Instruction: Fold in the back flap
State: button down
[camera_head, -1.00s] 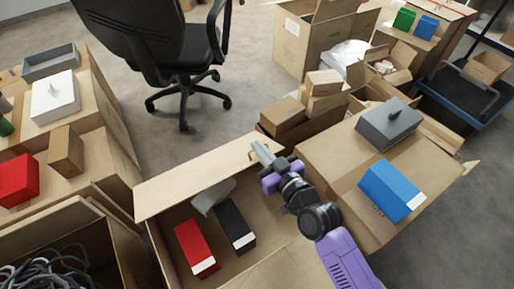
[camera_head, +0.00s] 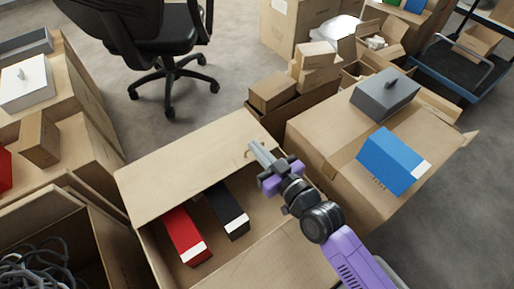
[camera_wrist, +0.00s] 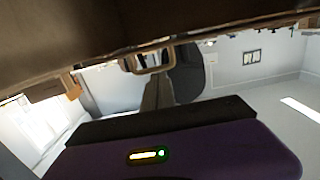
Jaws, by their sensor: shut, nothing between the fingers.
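The open carton in front of me holds a red box (camera_head: 182,236) and a black box (camera_head: 228,209). Its back flap (camera_head: 190,162) is a wide cardboard panel that tilts up along the far side and leans over part of the opening. My gripper (camera_head: 254,150) is shut and empty at the right end of the back flap, by its far corner. Whether it touches the flap is hard to tell. In the wrist view, a dark cardboard panel (camera_wrist: 90,30) fills the top, close to the gripper. The grey item inside the carton is hidden in the head view.
A closed carton (camera_head: 318,140) stands to the right, bearing a blue box (camera_head: 392,162) and a grey box (camera_head: 385,95). Small cartons (camera_head: 272,92) are stacked behind. An office chair (camera_head: 160,45) stands at the back left. A carton of cables (camera_head: 45,255) is at lower left.

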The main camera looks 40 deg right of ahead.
jog(key=shift+s+f+g, duration=0.15)
jog(key=shift+f, duration=0.4)
jog(key=shift+s+f+g, duration=0.15)
jog(key=shift+f, duration=0.4)
jog(key=shift+r+t+p, duration=0.8)
jog(key=shift+r+p, duration=4.25)
jog(key=shift+r, duration=7.25)
jog(key=s+a+f+g, duration=0.1)
jog(key=s+a+f, duration=0.1)
jog(key=s, duration=0.8)
jog(key=s+a+f+g, duration=0.1)
jog(key=s+f, duration=0.1)
jog(key=s, duration=0.9)
jog(key=s+a+f+g, duration=0.1)
jog(key=s+a+f, duration=0.15)
jog(key=s, duration=0.75)
notch_tip(320, 180, up, 25)
jog(key=d+p, duration=0.1)
jog(key=p, duration=2.3)
jog(key=shift+w+f, duration=0.2)
jog(key=shift+w, duration=0.15)
jog(key=shift+d, duration=0.1)
